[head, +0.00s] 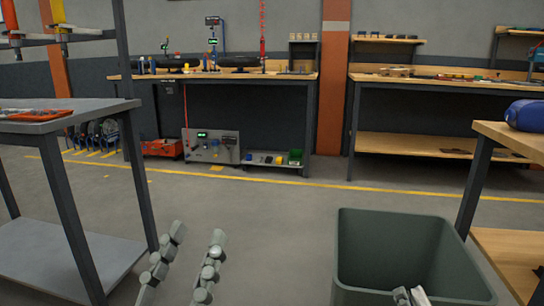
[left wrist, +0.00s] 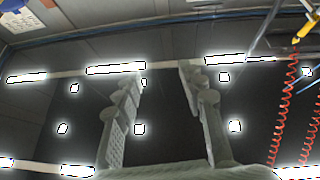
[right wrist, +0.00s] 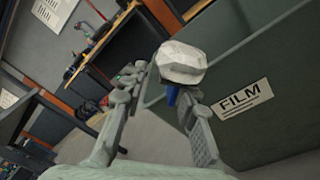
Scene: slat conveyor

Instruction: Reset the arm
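My left gripper (head: 187,250) is low in the head view, left of the bin. Its fingers stand apart with nothing between them; the left wrist view (left wrist: 160,80) also shows a clear gap. My right gripper (head: 408,295) shows only its tips at the bottom edge of the head view, in front of the bin. In the right wrist view (right wrist: 166,82) its fingers are apart, and a pale crumpled lump (right wrist: 183,62) overlaps the tips, with a bit of blue below it. I cannot tell whether the fingers hold the lump.
A grey-green bin (head: 395,240) stands at lower right; its side bears a FILM label (right wrist: 244,98). A metal table (head: 60,125) is on the left, a wooden-topped table (head: 520,137) on the right. Workbenches (head: 230,75) line the wall. The floor between is open.

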